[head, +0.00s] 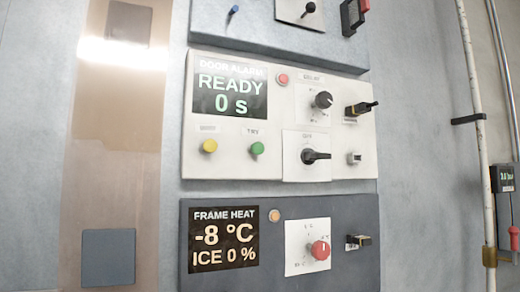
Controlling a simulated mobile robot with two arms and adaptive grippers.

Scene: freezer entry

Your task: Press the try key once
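The door alarm panel (230,170) is a white box on the wall in the middle of the head view. Its display (230,92) reads READY and 0 s. A green round key (257,148) sits below the display, under a small blurred label that seems to read TRY. A yellow round key (210,146) is to its left, its label too blurred to read. Neither of my grippers shows in this view, and nothing covers the keys.
Below is the frame heat panel (275,278) with a red knob (320,250). Another panel (250,35) is above. A white pipe (478,130) runs at right.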

